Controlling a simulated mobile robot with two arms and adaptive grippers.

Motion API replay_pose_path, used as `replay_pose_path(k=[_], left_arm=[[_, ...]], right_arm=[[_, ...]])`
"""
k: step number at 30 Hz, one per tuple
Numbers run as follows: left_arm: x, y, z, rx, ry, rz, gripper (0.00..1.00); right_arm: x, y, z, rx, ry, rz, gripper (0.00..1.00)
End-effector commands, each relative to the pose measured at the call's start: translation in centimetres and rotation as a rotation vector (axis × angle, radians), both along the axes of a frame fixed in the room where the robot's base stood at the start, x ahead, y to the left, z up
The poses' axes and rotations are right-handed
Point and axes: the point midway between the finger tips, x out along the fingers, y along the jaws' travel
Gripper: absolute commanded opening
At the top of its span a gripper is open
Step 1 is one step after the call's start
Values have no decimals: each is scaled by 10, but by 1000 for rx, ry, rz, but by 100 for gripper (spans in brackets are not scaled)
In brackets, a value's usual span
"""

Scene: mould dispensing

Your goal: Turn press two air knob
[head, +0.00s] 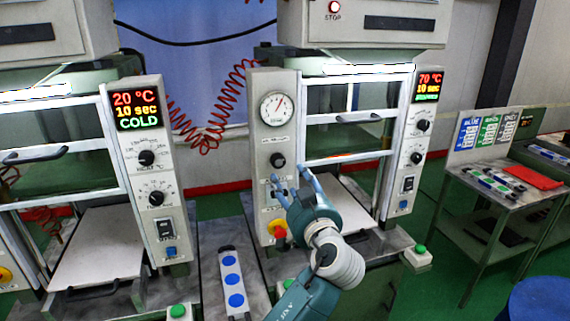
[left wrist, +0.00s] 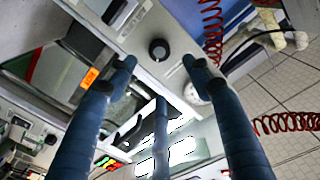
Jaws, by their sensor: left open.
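Press two is the right machine, with a 70 °C display (head: 428,87). Its black round air knob (head: 277,160) sits on the pale left panel (head: 265,133), below the pressure gauge (head: 276,109). My left gripper (head: 289,178) is open and empty, in front of this panel just below and right of the knob. In the left wrist view, the knob (left wrist: 158,50) lies between and beyond the spread blue fingers (left wrist: 158,68). I see a gap and cannot tell any contact. My right gripper is not in view.
A red and yellow emergency button (head: 279,232) and a switch lie lower on the panel. Press one, showing 20 °C COLD (head: 137,110), stands left. A strip with blue discs (head: 231,280) lies between the presses. A side table (head: 500,200) stands right.

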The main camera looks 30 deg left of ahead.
Motion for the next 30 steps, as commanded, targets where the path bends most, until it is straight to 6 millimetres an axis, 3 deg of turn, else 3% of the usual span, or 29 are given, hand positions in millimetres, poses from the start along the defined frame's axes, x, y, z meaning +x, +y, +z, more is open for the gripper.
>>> replay_pose_path(k=[15, 29, 30], left_arm=[[58, 66, 2, 2, 6, 1, 51], [69, 77, -2, 0, 5, -2, 51], [69, 77, -2, 0, 5, -2, 47]], right_arm=[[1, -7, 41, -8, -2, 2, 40], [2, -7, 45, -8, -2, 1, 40], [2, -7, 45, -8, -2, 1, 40]])
